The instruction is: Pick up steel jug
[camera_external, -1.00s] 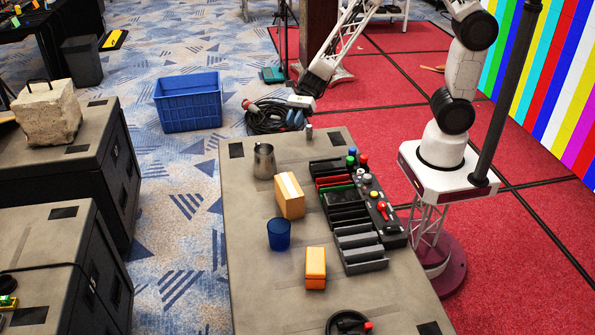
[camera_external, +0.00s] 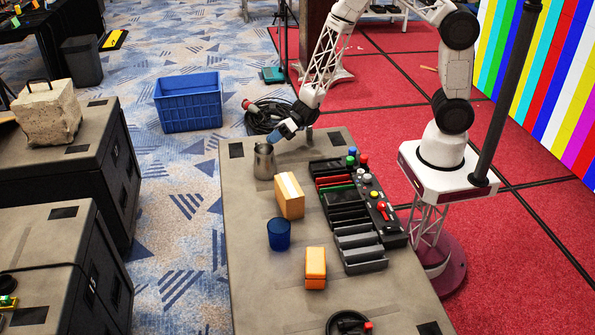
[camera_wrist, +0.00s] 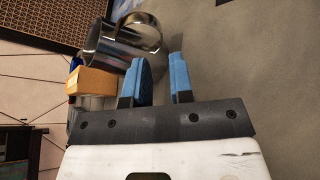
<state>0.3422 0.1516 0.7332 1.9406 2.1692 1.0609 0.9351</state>
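The steel jug (camera_external: 264,163) stands upright near the far left part of the grey-brown table. In the wrist view the shiny jug (camera_wrist: 112,52) lies just beyond the fingertips, toward the upper left, with its curved handle (camera_wrist: 142,28) facing the camera's upper side. My gripper (camera_external: 279,133) hangs above and slightly to the right of the jug's rim. Its two blue fingers (camera_wrist: 162,72) are apart in the wrist view, with nothing between them. I cannot tell from these views whether a finger touches the jug.
An orange-and-tan box (camera_external: 290,196), a blue cup (camera_external: 279,234) and another orange box (camera_external: 315,268) stand nearer on the table (camera_external: 250,290). Dark trays (camera_external: 345,212) and a button panel (camera_external: 385,215) line its right side. A blue crate (camera_external: 188,104) is on the floor beyond.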

